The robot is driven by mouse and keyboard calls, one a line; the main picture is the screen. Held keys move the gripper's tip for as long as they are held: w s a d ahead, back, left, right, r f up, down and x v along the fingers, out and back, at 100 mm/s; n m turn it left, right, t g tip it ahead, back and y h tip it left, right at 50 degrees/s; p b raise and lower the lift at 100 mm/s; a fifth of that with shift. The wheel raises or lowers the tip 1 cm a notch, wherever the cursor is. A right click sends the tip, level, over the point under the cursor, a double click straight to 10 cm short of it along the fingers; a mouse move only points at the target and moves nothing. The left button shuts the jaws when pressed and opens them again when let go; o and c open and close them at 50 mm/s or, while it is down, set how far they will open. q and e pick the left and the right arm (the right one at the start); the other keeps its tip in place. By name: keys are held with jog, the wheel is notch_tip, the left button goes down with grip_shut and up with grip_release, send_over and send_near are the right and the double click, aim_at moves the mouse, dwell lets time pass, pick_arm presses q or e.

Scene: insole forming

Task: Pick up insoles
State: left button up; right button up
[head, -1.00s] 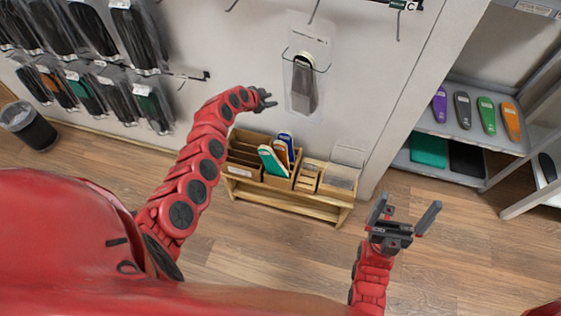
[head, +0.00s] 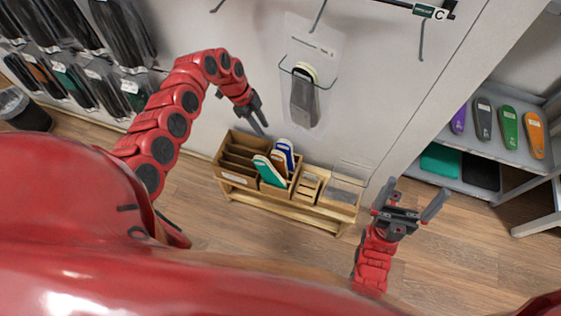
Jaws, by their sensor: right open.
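A green insole with a white edge (head: 268,171) and a blue insole with a white edge (head: 285,152) stand tilted in the wooden organizer (head: 240,180). A brown one (head: 277,165) shows between them, partly hidden. My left gripper (head: 262,130) points down just above the back of the organizer, left of the blue insole and apart from it. It appears empty, but its finger gap is hard to judge. My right gripper (head: 411,200) is open and empty, to the right of the organizer, with its fingers pointing up in the picture.
A packaged insole (head: 304,95) hangs on the wall above the organizer. Purple, grey, green and orange insoles (head: 508,128) lie on the shelf (head: 520,155) at right. Several packs hang on the left wall, with a bin (head: 25,112) below. The wooden floor in front is clear.

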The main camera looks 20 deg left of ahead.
pick_arm(q)
jog(key=b+x, duration=0.1)
jog(key=x, duration=1)
jog(key=shift+s+f, duration=0.15)
jog(key=x, duration=0.1)
jog(key=b+x, duration=0.1)
jog(key=x, duration=0.3)
jog(key=shift+a+f+b, duration=0.35)
grip_shut()
dwell(0.4)
